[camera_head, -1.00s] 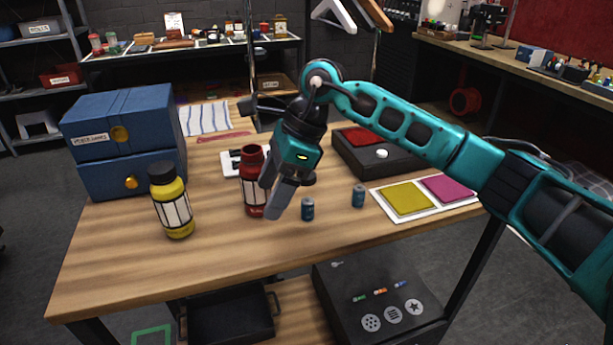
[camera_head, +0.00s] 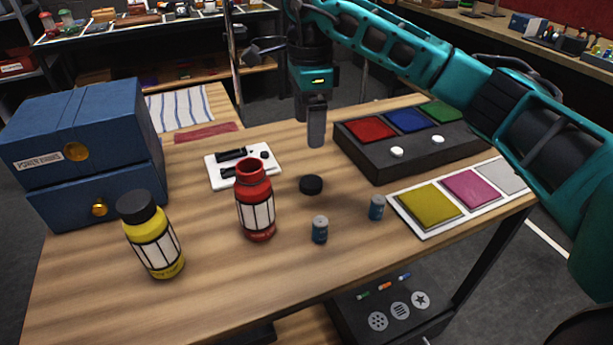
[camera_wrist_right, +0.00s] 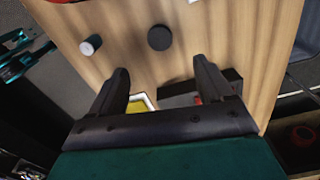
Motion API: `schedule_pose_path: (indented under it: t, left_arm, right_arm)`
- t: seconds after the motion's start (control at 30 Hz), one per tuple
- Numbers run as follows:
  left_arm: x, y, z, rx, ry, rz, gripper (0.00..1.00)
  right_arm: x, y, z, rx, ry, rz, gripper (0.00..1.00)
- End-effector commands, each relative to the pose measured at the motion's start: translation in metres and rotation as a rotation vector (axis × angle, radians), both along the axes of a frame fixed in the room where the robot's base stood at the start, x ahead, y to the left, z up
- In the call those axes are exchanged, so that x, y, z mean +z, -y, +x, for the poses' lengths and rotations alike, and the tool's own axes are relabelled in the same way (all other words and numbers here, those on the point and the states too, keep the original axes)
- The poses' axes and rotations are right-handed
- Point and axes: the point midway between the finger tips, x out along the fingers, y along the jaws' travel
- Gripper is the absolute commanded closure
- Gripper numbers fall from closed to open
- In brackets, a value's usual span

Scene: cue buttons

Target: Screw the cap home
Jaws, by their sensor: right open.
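The red bottle (camera_head: 256,205) stands upright on the table with an open, uncapped neck. A black cap (camera_head: 311,185) lies on the wood to its right, apart from it; a dark disc in the right wrist view (camera_wrist_right: 160,38) looks like this cap. A yellow bottle (camera_head: 152,238) with its black cap on stands at the left. My right gripper (camera_head: 316,125) points down over the table, behind the cap in the head view. Its fingers in the right wrist view (camera_wrist_right: 161,85) are apart, with nothing held. My left gripper does not show in the head view.
Stacked blue drawers (camera_head: 90,140) stand left. Bare wood surrounds the cap.

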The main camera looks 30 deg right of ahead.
Motion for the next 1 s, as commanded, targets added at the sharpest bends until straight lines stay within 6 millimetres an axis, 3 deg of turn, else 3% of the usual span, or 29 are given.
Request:
schedule_pose_path:
  t: [0.27, 0.7, 1.0]
  left_arm:
    - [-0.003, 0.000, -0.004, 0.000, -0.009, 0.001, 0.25]
    - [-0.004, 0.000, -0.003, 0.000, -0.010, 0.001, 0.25]
    - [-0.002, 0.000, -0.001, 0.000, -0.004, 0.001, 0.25]
  right_arm:
    - [-0.006, 0.000, 0.000, 0.001, -0.003, 0.001, 0.20]
    - [-0.073, 0.000, 0.000, 0.000, -0.002, 0.000, 0.20]
    - [-0.077, 0.000, 0.000, 0.001, 0.000, 0.000, 0.20]
